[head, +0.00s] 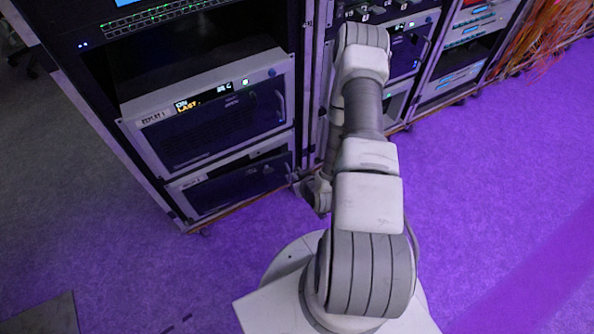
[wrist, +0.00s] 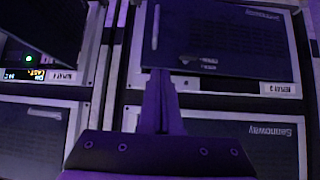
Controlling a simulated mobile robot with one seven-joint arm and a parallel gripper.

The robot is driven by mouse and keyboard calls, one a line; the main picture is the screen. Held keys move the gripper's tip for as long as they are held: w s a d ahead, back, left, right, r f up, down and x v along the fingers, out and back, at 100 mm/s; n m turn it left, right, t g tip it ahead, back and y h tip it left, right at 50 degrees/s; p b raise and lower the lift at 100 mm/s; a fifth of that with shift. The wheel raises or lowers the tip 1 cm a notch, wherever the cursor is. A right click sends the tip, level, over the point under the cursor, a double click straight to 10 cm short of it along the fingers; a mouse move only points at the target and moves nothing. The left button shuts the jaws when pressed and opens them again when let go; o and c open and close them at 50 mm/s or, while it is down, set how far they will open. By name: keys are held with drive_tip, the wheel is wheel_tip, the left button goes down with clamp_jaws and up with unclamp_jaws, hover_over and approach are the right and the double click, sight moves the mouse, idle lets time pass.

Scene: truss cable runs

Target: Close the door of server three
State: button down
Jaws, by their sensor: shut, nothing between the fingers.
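In the wrist view a dark server door (wrist: 215,42) with a pale handle (wrist: 156,27) fills the upper right. Its edges run slightly askew to the pale frame around it; I cannot tell how far ajar it stands. A small label (wrist: 280,89) sits by its edge; it seems to end in 3. My gripper (wrist: 160,78) is shut and empty, its fingertips at the door's edge near the handle. I cannot tell whether they touch it.
Another dark panel (wrist: 240,143) lies below it in the wrist view. The left rack holds a server with a lit display (head: 208,100) and another server (head: 235,182) beneath. More racks (head: 455,60) and orange cables (head: 540,35) stand right. The purple floor (head: 490,190) is clear there.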

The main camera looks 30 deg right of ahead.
sight(282, 156)
drive_tip(key=b+x, duration=0.3)
drive_tip(key=x, duration=0.6)
drive_tip(key=shift+d+f, duration=0.1)
drive_tip(key=shift+w+d+r+b, duration=0.15)
drive_tip(key=shift+w+b, duration=0.4)
drive_tip(key=shift+w, duration=0.65)
drive_tip(key=shift+w+r, duration=0.15)
drive_tip(key=shift+w, duration=0.4)
drive_tip(key=shift+w, duration=0.1)
drive_tip(key=shift+w+d+n+y, duration=0.1)
drive_tip(key=shift+w+n+y, duration=0.25)
drive_tip(key=shift+w, duration=0.8)
drive_tip(key=shift+s, duration=0.25)
